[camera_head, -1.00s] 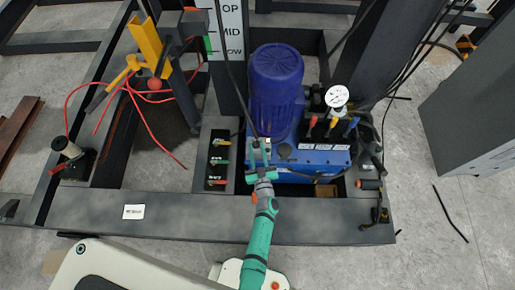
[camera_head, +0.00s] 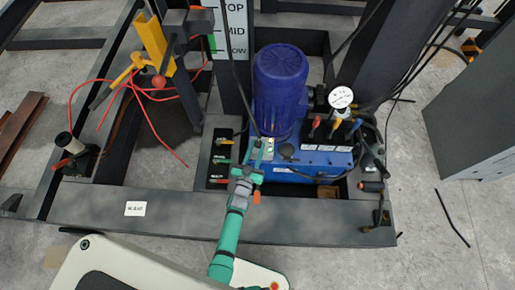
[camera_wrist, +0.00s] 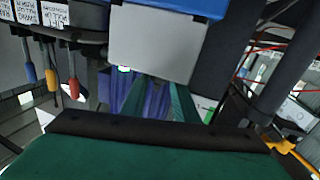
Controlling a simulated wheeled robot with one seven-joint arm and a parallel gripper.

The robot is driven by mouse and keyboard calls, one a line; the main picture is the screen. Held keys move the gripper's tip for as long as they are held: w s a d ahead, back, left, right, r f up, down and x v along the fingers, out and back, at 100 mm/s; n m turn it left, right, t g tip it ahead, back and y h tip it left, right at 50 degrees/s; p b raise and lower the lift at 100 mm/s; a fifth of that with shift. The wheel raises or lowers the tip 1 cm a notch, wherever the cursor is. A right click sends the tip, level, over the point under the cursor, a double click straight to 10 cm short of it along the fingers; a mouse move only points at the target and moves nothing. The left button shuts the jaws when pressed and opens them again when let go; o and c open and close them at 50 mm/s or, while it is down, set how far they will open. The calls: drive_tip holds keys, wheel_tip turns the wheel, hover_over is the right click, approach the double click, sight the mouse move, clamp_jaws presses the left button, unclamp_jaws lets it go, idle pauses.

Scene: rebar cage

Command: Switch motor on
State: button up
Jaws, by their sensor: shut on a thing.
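The blue ribbed motor (camera_head: 281,85) stands upright on a blue unit (camera_head: 312,160) in the head view. My gripper (camera_head: 258,152) is at the lower front of the motor, its green fingers close together at a small grey part (camera_head: 268,146). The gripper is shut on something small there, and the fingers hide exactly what. In the wrist view, the green fingers (camera_wrist: 160,97) reach in below a pale grey box (camera_wrist: 152,45), with the blue motor between and behind them. A small bright light (camera_wrist: 124,69) shows at the box's lower edge.
Red, yellow and blue levers (camera_head: 333,128) and a white gauge (camera_head: 340,97) sit right of the motor. Dark cables hang close above. A grey cabinet (camera_head: 475,110) stands at the right.

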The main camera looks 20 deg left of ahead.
drive_tip(key=shift+w+a+m+g+h, duration=0.1)
drive_tip(key=shift+a+m+g+h, duration=0.1)
drive_tip(key=shift+m+h, duration=0.75)
drive_tip(key=shift+s+a+m+g+h, duration=0.15)
drive_tip(key=shift+m+h, duration=0.45)
drive_tip(key=shift+h, duration=0.8)
drive_tip(key=shift+w+a+m+g+h, duration=0.15)
drive_tip(key=shift+m+g+h, duration=0.1)
drive_tip(key=shift+m+h, duration=0.7)
drive_tip(key=shift+w+a+m+g+h, duration=0.15)
drive_tip(key=shift+m+g+h, duration=0.5)
drive_tip(key=shift+h, duration=0.55)
drive_tip(key=shift+w+a+m+g+h, duration=0.15)
drive_tip(key=shift+m+g+h, duration=0.5)
drive_tip(key=shift+h, duration=0.55)
drive_tip(key=shift+a+m+g+h, duration=0.15)
drive_tip(key=shift+m+g+h, duration=0.15)
drive_tip(key=shift+m+h, duration=0.2)
drive_tip(key=o, duration=1.1)
drive_tip(key=shift+c, duration=0.2)
drive_tip(key=v, duration=1)
drive_tip(key=shift+s+a, duration=0.25)
drive_tip(key=shift+s, duration=0.1)
